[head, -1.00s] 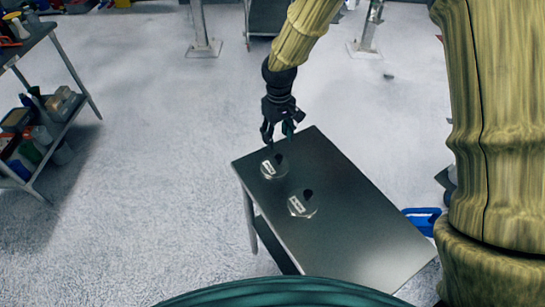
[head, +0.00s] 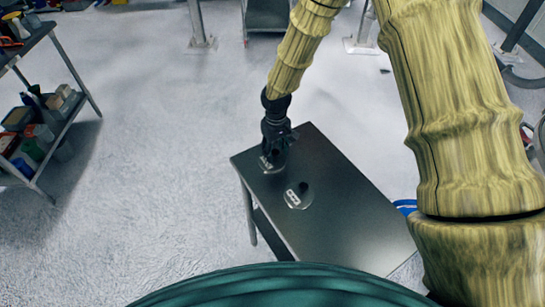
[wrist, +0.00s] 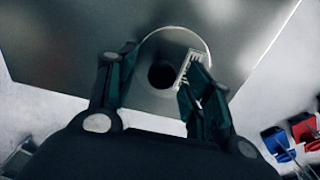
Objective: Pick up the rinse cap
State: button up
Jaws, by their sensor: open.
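Two low, round metallic pieces, each with a dark round spot and a pale label, sit on a dark metal table (head: 340,215). The labels are too small to read, so I cannot tell which is the rinse cap. My gripper (head: 271,157) points down over the far piece (head: 266,164) and partly hides it. The near piece (head: 296,199) stands apart, closer to me. In the wrist view my gripper (wrist: 160,65) is open, with one finger on each side of the far piece (wrist: 165,42). The right finger overlaps its label; contact cannot be told.
The table's right and front parts are bare. A shelf rack (head: 45,125) with boxes and bottles stands on the left. A blue item (head: 404,206) lies beyond the table's right edge. Red and blue items (wrist: 290,135) show at the right of the wrist view.

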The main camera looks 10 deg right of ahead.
jog(key=shift+s+f, duration=0.2)
jog(key=shift+f, duration=0.3)
jog(key=shift+w, duration=0.1)
grip_shut()
